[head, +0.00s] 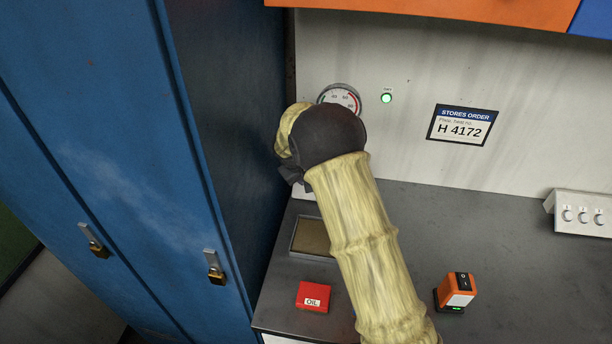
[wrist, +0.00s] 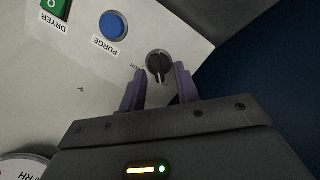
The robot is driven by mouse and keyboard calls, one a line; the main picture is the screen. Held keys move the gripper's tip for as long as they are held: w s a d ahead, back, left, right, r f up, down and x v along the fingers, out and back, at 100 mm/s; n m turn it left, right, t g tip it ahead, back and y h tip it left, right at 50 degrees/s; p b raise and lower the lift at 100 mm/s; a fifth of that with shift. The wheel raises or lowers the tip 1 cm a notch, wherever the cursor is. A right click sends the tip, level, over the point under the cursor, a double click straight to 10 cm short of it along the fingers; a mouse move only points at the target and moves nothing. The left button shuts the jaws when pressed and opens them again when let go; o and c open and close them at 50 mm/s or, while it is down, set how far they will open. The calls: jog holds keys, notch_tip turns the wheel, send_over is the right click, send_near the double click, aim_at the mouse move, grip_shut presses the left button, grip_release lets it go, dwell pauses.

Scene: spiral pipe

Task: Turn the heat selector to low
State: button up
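The heat selector (wrist: 158,65) is a small dark round knob with a raised grip on a pale panel in the wrist view. Small lettering beside it is too blurred to read surely. My gripper (wrist: 159,75) is open, with its two purple fingertips on either side of the knob's lower part. I cannot tell whether either finger touches it. In the head view my sleeved arm and dark wrist hide the selector and the fingers.
A blue PURGE button (wrist: 113,25) and a green DRYER switch (wrist: 54,8) share the panel. In the head view a blue locker (head: 110,150) stands close left of my arm. A red OIL box (head: 313,297) and an orange device (head: 457,290) lie on the bench.

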jog(key=b+v, duration=0.1)
jog(key=v, duration=0.6)
jog(key=shift+r, duration=0.2)
jog(key=shift+s, duration=0.1)
jog(key=s+d+r+m+g+y+p, duration=0.1)
jog(key=s+d+m, duration=0.1)
jog(key=s+d, duration=0.3)
jog(key=s+d+r+m+p, duration=0.1)
jog(key=s+d, duration=0.4)
jog(key=s, duration=0.9)
jog(key=s+d+r+m+g+y+p, duration=0.1)
jog(key=s+d+r+m+p, duration=0.1)
jog(key=s+d, duration=0.4)
jog(key=s+m, duration=0.1)
jog(key=s, duration=0.3)
jog(key=shift+r+m+g+y, duration=0.3)
jog(key=shift+r, duration=0.05)
jog(key=shift+s, duration=0.15)
